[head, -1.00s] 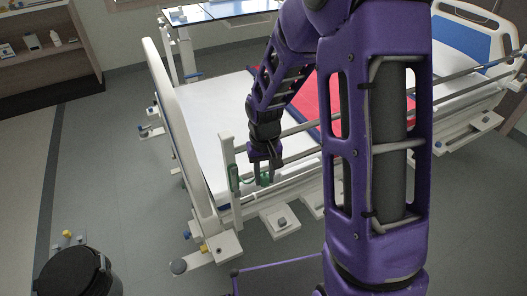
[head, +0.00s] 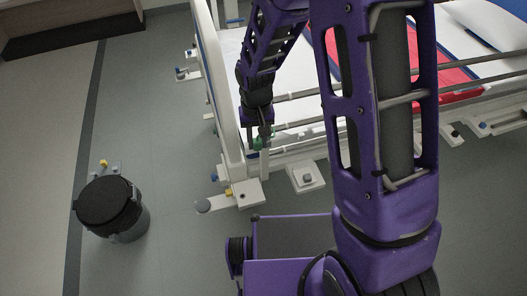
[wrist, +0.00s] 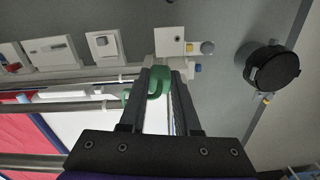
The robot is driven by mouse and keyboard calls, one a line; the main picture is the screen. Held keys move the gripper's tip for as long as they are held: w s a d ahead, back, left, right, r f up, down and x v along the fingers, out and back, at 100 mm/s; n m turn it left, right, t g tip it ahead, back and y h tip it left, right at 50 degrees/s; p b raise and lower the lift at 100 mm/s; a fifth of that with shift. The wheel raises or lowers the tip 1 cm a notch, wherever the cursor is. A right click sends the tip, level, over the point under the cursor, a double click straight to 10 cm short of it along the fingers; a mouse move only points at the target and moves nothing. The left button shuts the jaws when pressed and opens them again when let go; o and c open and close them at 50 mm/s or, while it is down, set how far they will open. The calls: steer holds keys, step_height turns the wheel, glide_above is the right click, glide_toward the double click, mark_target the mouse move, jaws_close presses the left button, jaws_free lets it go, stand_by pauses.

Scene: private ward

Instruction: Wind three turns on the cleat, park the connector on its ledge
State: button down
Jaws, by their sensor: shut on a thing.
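My gripper (wrist: 160,95) is shut on a green hooked piece (wrist: 157,80), which looks like the connector, at its fingertips. In the head view my gripper (head: 260,138) points down by the bed's near rail, close to the foot end, and the green piece (head: 257,144) shows small at its tips. The cleat cannot be made out clearly; the gripper covers much of that spot. I cannot tell how any cord is wound, or pick out the ledge.
The white bed footboard (head: 215,90) stands left of my gripper, and grey side rails (head: 300,123) run right. White bed base blocks (head: 306,178) jut out below. A black lidded bin (head: 105,205) stands on open floor at the left.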

step_height(320, 180, down, 8)
steer(key=b, duration=0.6)
steer(key=w+d+f, duration=0.2)
steer(key=d+f, duration=0.1)
steer(key=d, duration=0.5)
step_height(320, 180, up, 13)
steer(key=d+p, duration=0.1)
steer(key=p, duration=0.7)
steer(key=a+b, duration=0.1)
steer(key=a, duration=0.1)
steer(key=s+a+b, duration=0.1)
steer(key=a, duration=0.2)
steer(key=s+a+f+b, duration=0.1)
steer(key=a, duration=0.2)
steer(key=shift+a, duration=0.15)
steer(key=shift+a+f+b, duration=0.35)
steer(key=shift+f+b, duration=0.1)
steer(key=shift+f, duration=0.05)
